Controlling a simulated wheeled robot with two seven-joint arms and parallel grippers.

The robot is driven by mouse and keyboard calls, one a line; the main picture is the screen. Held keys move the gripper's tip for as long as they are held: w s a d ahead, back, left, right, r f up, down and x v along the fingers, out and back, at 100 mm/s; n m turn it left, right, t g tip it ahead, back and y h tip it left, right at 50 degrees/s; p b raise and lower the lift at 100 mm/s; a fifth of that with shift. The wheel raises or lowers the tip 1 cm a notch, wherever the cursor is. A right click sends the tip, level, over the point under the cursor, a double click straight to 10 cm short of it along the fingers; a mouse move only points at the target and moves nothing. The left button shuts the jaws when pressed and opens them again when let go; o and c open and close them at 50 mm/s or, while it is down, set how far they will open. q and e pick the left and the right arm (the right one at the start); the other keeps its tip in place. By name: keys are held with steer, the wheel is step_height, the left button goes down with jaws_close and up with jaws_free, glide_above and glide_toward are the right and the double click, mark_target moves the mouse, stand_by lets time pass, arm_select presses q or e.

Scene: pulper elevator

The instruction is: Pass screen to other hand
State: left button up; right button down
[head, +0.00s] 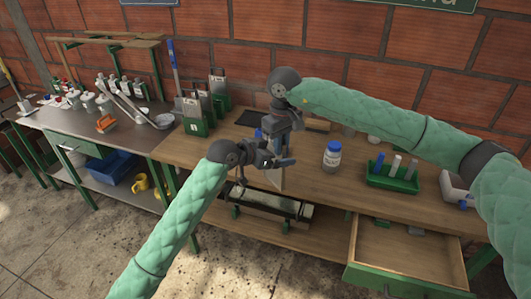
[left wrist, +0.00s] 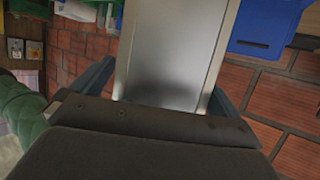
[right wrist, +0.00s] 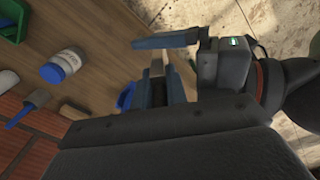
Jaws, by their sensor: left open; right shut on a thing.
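The screen (head: 276,180) is a thin pale panel that hangs above the bench's front edge in the head view, partly hidden by my grippers. My right gripper (head: 268,134) is shut on it from above. In the right wrist view the screen (right wrist: 157,66) shows as a narrow edge between the fingers. My left gripper (head: 284,161) is open and reaches in from the left, just below the right one. In the left wrist view the screen (left wrist: 178,55) is a broad grey metal panel lying between the left gripper's spread fingers; whether they touch it is unclear.
A white bottle with a blue lid (head: 332,157) and a green rack (head: 391,178) stand on the wooden bench to the right. Green-based devices (head: 196,115) stand at its left. An open drawer (head: 408,258) juts out at front right. A metal table (head: 90,125) stands left.

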arm_select(q)
steer(key=shift+x, duration=0.85)
steer(key=shift+s, duration=0.1)
steer(key=c, duration=0.9)
steer(key=shift+c, duration=0.3)
arm_select(e)
steer(key=c, duration=1.3)
jaws_free()
steer(key=shift+s+a, duration=0.1)
steer(key=shift+r, duration=0.1)
